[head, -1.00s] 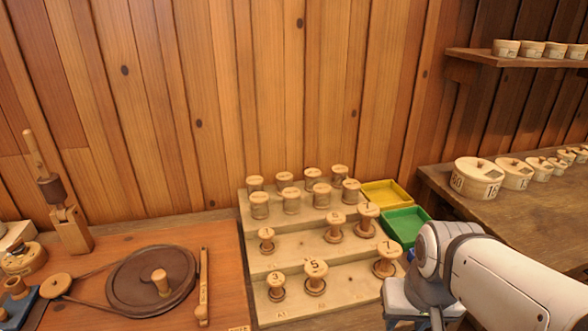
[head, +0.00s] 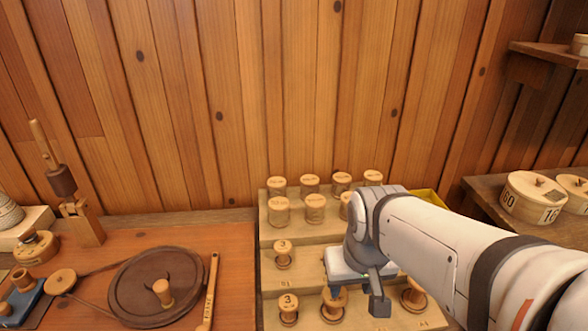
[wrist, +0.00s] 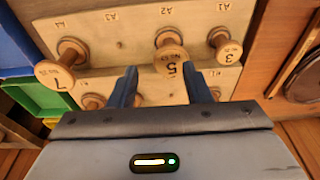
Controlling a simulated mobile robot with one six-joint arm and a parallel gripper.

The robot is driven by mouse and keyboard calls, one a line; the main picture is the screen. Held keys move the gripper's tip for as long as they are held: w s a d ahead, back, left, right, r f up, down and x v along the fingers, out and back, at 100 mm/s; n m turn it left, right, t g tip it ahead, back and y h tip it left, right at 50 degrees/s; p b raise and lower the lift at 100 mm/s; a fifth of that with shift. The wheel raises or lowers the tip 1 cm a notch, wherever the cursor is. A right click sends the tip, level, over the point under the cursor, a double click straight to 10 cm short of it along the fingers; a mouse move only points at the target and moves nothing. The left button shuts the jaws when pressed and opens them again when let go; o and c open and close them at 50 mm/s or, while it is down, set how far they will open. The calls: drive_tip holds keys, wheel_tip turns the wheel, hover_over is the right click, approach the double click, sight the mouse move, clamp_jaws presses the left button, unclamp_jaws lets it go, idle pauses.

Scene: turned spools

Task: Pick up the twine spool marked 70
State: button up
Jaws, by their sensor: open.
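Wooden spools stand upright on a stepped rack (head: 272,316). In the wrist view the front row shows a spool marked 7 (wrist: 55,74), one marked 5 (wrist: 171,61) and one marked 3 (wrist: 229,48). I cannot read 70 on any spool. Pale wound spools (head: 279,211) fill the top step, their labels too small to read. My gripper (wrist: 161,76) is open and empty, its two blue fingers over the rack. The head of the 5 spool appears between the fingertips; whether they reach around it I cannot tell. My arm hides several spools in the head view.
A green bin (wrist: 38,97) and a blue bin (wrist: 12,52) sit beside the rack, with a yellow one (head: 428,197) behind my arm. A bench with a dark wheel (head: 140,285) lies left. Round boxes (head: 530,195) stand right. A plank wall closes the back.

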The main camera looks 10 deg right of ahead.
drive_tip(key=o, duration=0.5)
drive_tip(key=shift+m, duration=0.8)
drive_tip(key=w+r+p, duration=0.1)
drive_tip(key=w, duration=0.1)
drive_tip(key=w+a+r+p, duration=0.1)
drive_tip(key=w+r+p, duration=0.1)
drive_tip(key=w+r, duration=0.1)
drive_tip(key=shift+w+a, duration=0.3)
drive_tip(key=shift+a, duration=0.05)
drive_tip(key=shift+c, duration=0.2)
drive_tip(key=shift+o, duration=1)
drive_tip(key=w+r+m+g+p, duration=0.1)
drive_tip(key=w+r+m+p, duration=0.1)
drive_tip(key=w+p, duration=0.3)
drive_tip(key=w, duration=0.4)
drive_tip(key=shift+w+r+m, duration=0.2)
drive_tip(key=shift+r+m, duration=0.1)
drive_tip(key=m+g+p, duration=0.1)
drive_tip(key=m+p, duration=0.3)
drive_tip(key=p, duration=0.2)
hover_over(316, 200)
drive_tip(key=shift+s+a+f, duration=0.1)
drive_tip(key=shift+f, duration=0.5)
drive_tip(key=shift+s+a+f, duration=0.1)
drive_tip(key=shift+f, duration=0.5)
drive_tip(key=shift+w+f, duration=0.3)
drive_tip(key=shift+f, duration=0.25)
wheel_tip(316, 200, down, 7)
drive_tip(key=shift+d+f+p, duration=0.15)
drive_tip(key=shift+p, duration=0.9)
